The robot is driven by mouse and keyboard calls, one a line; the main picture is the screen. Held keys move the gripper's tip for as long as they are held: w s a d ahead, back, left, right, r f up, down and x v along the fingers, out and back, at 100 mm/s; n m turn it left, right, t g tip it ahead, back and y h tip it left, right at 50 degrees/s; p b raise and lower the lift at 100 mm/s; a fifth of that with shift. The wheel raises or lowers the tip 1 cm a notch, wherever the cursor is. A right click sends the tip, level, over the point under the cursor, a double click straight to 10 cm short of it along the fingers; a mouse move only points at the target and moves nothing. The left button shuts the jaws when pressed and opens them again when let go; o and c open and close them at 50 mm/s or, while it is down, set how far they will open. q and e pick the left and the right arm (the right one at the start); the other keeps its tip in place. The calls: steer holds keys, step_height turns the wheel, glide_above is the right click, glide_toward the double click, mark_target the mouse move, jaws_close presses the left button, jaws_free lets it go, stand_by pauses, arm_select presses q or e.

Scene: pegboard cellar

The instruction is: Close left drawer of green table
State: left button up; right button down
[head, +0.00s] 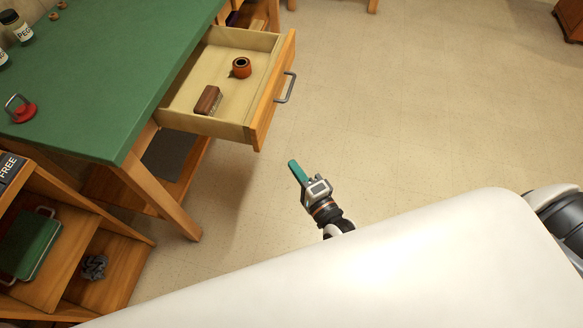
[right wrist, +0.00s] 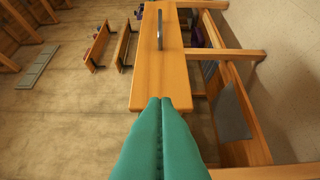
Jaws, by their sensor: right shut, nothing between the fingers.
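The green table (head: 105,85) stands at the upper left. Its drawer (head: 272,95) is pulled well out, with a grey bar handle (head: 286,88) on its wooden front. Inside lie a brown block-like brush (head: 208,100) and an orange-brown roll (head: 241,67). My right gripper (head: 293,164) is shut and empty, in the open space just off the near end of the drawer front. In the right wrist view, its teal fingertips (right wrist: 161,101) point at the drawer front (right wrist: 170,70), seen sideways; contact cannot be told. My left gripper is out of view.
A low wooden shelf unit (head: 125,265) holding a green case (head: 30,243) stands at lower left. The table leg (head: 165,198) is near the drawer. Jars (head: 17,27) and a red-based object (head: 24,112) are on the tabletop.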

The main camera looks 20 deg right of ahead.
glide_toward(260, 136)
steer(key=w+d, duration=0.2)
steer(key=w, duration=0.2)
steer(key=shift+w+a+f, duration=0.1)
steer(key=shift+w+a, duration=0.55)
steer(key=shift+a, duration=0.35)
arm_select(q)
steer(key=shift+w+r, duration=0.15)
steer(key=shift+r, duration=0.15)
arm_select(e)
steer(key=shift+w+a, duration=0.3)
steer(key=shift+a, duration=0.15)
steer(key=shift+a, duration=0.1)
